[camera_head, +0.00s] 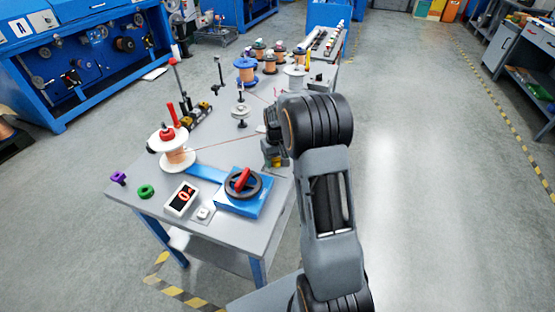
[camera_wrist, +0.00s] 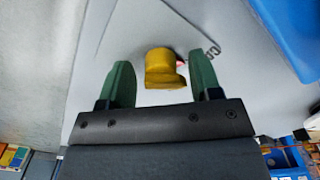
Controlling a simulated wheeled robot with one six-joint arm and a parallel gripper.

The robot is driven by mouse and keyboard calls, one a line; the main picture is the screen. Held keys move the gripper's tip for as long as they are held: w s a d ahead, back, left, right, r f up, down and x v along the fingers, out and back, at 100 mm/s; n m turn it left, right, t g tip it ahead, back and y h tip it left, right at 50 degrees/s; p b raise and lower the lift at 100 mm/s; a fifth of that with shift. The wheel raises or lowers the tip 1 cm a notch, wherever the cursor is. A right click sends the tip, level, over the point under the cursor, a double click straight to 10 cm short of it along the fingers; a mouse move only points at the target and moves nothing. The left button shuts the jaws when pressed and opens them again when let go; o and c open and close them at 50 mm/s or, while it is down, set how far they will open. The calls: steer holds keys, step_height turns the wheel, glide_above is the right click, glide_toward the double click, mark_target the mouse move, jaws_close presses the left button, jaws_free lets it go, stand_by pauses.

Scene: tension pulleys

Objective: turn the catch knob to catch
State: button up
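A yellow knob (camera_wrist: 162,68) with a pointed lip stands on the grey table top in the wrist view, with a small red mark and partly hidden dark lettering beside it. My gripper (camera_wrist: 160,82) has its two green fingers apart, one on each side of the knob. A gap shows at the left finger; the right finger looks very near the knob, and I cannot tell whether it touches. In the head view, my gripper (camera_head: 274,150) is over the table's right edge, with a bit of yellow (camera_head: 280,160) below it. My arm hides most of this spot.
A blue block with a black wheel and red handle (camera_head: 242,184) is at the table's near right. A copper wire spool (camera_head: 176,156), a red display (camera_head: 181,199) and several more spools (camera_head: 246,70) stand on the table. The floor to the right is clear.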

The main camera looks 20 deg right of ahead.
step_height(320, 180, up, 14)
steer(key=p, duration=0.1)
stand_by(0.5)
steer(key=shift+f, duration=0.1)
steer(key=s+a+r+t+p, duration=0.1)
steer(key=s+a+r+p, duration=0.2)
steer(key=s, duration=0.4)
steer(key=s+a+r+t+p, duration=0.1)
steer(key=s+a+r+p, duration=0.2)
steer(key=s, duration=0.5)
steer(key=s+a+r+t+p, duration=0.1)
steer(key=s+a+r+p, duration=0.1)
steer(key=s+a+r, duration=0.2)
steer(key=s+a, duration=0.1)
steer(key=s, duration=0.2)
steer(key=shift+s+r+t+p, duration=0.15)
steer(key=shift+s+t+p, duration=0.15)
steer(key=shift+s+p, duration=0.1)
steer(key=shift+w, duration=0.1)
steer(key=shift+c, duration=0.3)
